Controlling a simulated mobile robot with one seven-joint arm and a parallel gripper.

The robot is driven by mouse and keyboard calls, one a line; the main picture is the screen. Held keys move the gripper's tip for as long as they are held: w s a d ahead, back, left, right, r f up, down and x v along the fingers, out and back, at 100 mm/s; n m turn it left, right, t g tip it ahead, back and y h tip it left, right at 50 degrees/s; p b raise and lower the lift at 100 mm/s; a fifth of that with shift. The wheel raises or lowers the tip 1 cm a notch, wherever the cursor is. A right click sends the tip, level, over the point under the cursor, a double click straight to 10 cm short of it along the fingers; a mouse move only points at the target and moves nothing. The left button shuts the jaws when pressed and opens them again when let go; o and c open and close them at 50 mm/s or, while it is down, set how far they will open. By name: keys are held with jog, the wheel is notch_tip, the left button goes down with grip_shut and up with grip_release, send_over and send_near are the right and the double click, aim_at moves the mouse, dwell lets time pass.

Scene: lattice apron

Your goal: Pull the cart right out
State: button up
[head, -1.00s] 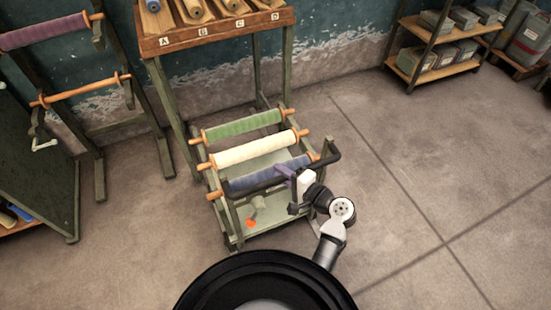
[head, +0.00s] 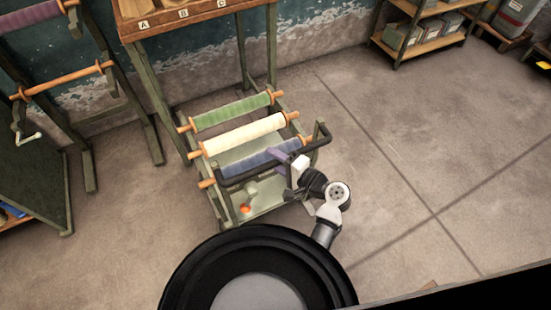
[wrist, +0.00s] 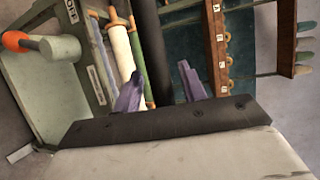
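The cart is a pale green frame (head: 226,207) on the floor, partly under a wooden rack, with green (head: 232,111), cream (head: 245,134) and blue (head: 262,161) rolls across it. Its black bar handle (head: 323,143) runs along the near side and also shows in the wrist view (wrist: 147,40). My gripper (head: 279,158) is at this bar. In the wrist view its two purple fingers (wrist: 161,72) stand on either side of the bar. Whether both fingers touch the bar is unclear. An orange-tipped lever (wrist: 40,45) sits on the cart's near end.
The labelled rack (head: 196,24) stands over the cart's far end, its legs close beside the cart. A roller stand (head: 77,120) and a green cabinet (head: 30,190) are at left. Shelves (head: 425,45) stand at the back right. The floor (head: 400,150) right of the cart is clear.

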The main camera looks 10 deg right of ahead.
jog(key=b+v, duration=0.2)
jog(key=v, duration=1.2)
jog(key=shift+b, duration=0.35)
jog(key=shift+w, duration=0.1)
